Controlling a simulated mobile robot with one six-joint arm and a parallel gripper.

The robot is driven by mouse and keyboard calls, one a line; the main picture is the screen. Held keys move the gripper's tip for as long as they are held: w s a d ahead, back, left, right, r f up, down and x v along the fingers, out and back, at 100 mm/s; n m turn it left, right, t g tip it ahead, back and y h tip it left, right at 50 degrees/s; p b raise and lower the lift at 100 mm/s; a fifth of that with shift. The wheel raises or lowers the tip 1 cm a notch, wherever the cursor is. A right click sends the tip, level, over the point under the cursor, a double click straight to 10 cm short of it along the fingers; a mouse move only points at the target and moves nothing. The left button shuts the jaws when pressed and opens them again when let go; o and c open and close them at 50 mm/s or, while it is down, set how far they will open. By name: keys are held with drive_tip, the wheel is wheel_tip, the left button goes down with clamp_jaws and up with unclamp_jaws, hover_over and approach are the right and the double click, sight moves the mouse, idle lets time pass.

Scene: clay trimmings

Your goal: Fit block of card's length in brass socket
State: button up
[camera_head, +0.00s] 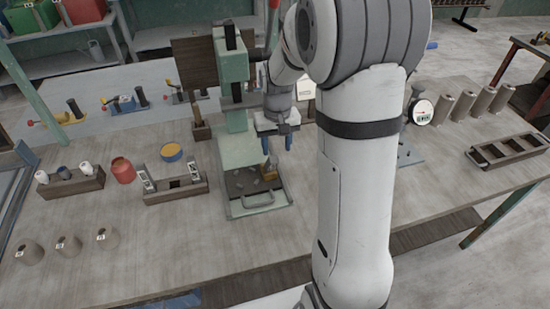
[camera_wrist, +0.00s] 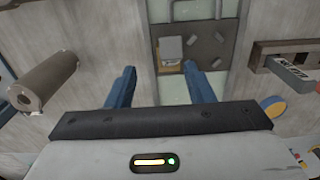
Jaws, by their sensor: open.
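My gripper (camera_head: 277,146) is open and empty, pointing down above the green press base. Its two blue fingers show apart in the wrist view (camera_wrist: 159,68). A small brass-coloured piece (camera_head: 269,175), likely the socket, stands on the dark plate just below the fingers. In the wrist view a grey-topped block shape (camera_wrist: 171,48) lies ahead of the fingertips; I cannot tell whether it is in the socket.
The green press column (camera_head: 231,85) stands behind the dark plate (camera_head: 240,181), which carries small grey trimmings. A dial gauge (camera_head: 420,111) and an empty compartment tray (camera_head: 507,151) are right.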

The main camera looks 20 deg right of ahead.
sight(272, 169)
drive_tip(key=f, duration=0.2)
drive_tip(key=a+f+p, duration=0.1)
drive_tip(key=f, duration=0.2)
drive_tip(key=f+p, duration=0.1)
drive_tip(key=f, duration=0.1)
drive_tip(key=shift+w+a+f, duration=0.2)
drive_tip(key=shift+f, duration=0.15)
clamp_jaws()
